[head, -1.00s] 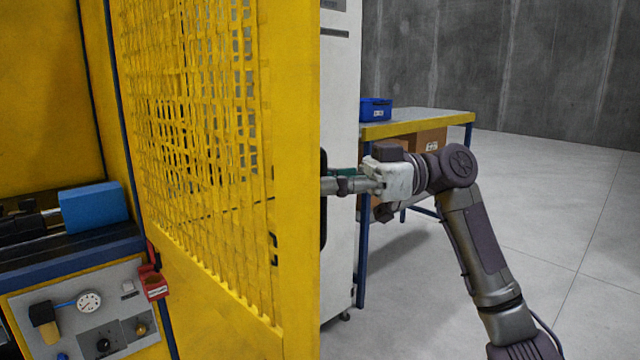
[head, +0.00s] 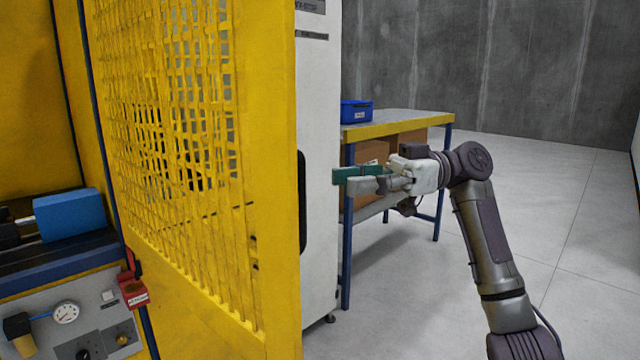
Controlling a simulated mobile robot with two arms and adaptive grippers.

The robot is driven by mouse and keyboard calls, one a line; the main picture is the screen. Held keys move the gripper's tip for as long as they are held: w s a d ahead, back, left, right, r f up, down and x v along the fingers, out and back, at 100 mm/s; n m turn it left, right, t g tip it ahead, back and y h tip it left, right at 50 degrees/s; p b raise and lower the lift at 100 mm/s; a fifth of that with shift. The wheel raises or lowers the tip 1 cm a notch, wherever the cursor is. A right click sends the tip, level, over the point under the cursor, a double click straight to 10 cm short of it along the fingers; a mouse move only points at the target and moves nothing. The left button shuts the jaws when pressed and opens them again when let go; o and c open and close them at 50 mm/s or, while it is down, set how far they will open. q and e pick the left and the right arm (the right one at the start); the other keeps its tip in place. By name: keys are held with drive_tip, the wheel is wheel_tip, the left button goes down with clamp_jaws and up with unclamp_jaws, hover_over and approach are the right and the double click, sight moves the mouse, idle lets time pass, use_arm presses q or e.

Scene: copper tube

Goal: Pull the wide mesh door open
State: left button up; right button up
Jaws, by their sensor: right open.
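The wide mesh door (head: 283,150) is yellow and stands swung out from the machine frame, its mesh panel seen at a slant. A dark handle (head: 302,200) shows at its outer edge. My right gripper (head: 345,180) is to the right of the door edge, apart from it, with green and grey fingers pointing left. It is open and empty. My left gripper is not in view.
A control panel (head: 75,318) with a gauge and a red lock box (head: 134,290) sits at lower left. A blue block (head: 68,213) lies inside the machine. A white cabinet (head: 322,90) and a table (head: 400,124) with a blue bin (head: 356,111) stand behind. Floor at right is clear.

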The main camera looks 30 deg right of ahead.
drive_tip(key=shift+s+d, duration=0.15)
drive_tip(key=shift+d, duration=1.7)
